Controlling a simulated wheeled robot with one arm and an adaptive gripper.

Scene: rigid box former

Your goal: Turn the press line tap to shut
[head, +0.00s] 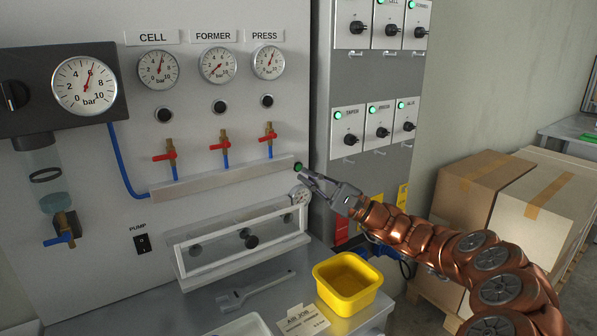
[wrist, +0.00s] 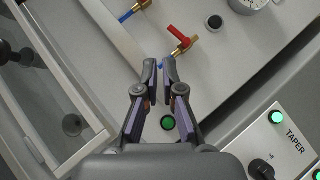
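The press line tap (head: 268,134) is the rightmost of three red-handled brass taps, below the PRESS gauge (head: 267,62). Its red handle looks crosswise to its line. In the wrist view a red-handled tap (wrist: 179,40) shows ahead of the fingertips, with a blue hose below it. My gripper (head: 304,176) is below and right of the press tap in the head view, apart from it. In the wrist view my gripper (wrist: 160,72) has a narrow gap between its fingertips, with nothing held.
The former tap (head: 225,139) and cell tap (head: 170,150) stand to the left along a grey rail (head: 215,184). A green button (wrist: 167,122) shows between my fingers. A clear-fronted case (head: 240,240) is below, and a yellow bin (head: 347,283) stands on the bench.

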